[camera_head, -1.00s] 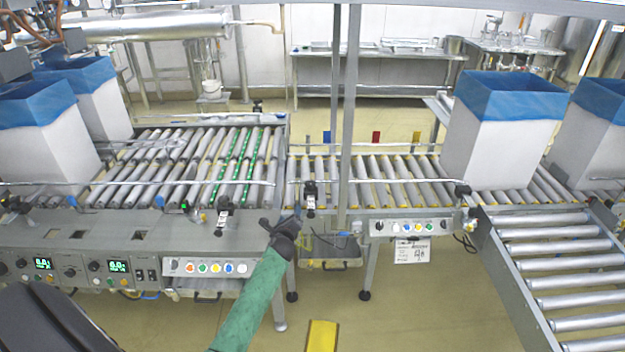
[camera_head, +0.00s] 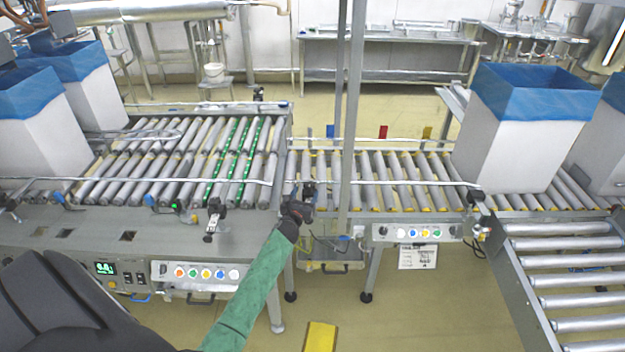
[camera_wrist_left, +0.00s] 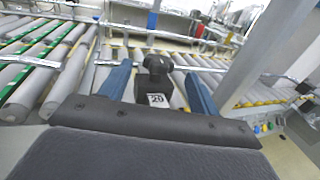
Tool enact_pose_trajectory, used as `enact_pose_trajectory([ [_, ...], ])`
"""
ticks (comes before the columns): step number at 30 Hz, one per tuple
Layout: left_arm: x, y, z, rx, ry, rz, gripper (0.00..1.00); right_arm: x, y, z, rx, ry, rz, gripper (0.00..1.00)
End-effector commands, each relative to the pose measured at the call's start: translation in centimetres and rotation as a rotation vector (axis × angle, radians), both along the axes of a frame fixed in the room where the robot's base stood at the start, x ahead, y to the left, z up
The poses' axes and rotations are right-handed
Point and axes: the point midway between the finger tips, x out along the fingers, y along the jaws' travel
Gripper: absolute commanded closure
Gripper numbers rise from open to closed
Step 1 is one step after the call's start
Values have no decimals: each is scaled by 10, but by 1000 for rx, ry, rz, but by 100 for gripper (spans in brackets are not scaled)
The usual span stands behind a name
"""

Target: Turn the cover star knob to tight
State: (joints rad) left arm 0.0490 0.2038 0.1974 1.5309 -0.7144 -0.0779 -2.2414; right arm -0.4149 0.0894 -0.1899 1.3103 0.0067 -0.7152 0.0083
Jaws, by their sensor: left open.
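The black star knob (camera_wrist_left: 157,64) shows in the left wrist view on a dark block with a white "20" label. It stands between the two blue fingers of my open left gripper (camera_wrist_left: 157,76), with a gap on both sides. In the head view my left gripper (camera_head: 299,206) is at the near rail by the gap between the two conveyors. It partly hides the knob (camera_head: 308,189) there. I cannot tell how tight the knob is. My right gripper is not in view.
A grey vertical post (camera_head: 347,130) stands just right of the gripper. The left roller conveyor (camera_head: 190,150) and right roller conveyor (camera_head: 400,180) run behind the rail (camera_head: 400,184). A white box with blue liner (camera_head: 527,140) stands on the right. A button panel (camera_head: 415,233) sits below.

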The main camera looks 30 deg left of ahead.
Motion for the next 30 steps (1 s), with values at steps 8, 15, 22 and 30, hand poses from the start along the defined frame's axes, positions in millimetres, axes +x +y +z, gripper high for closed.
enact_pose_trajectory([
  [8,29,8,4,-5,-1,2,38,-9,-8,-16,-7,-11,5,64],
  [15,56,15,2,-4,0,2,38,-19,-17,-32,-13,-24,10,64],
  [22,70,19,1,-3,0,2,38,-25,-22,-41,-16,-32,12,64],
  [30,73,20,0,-3,0,1,38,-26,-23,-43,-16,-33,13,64],
])
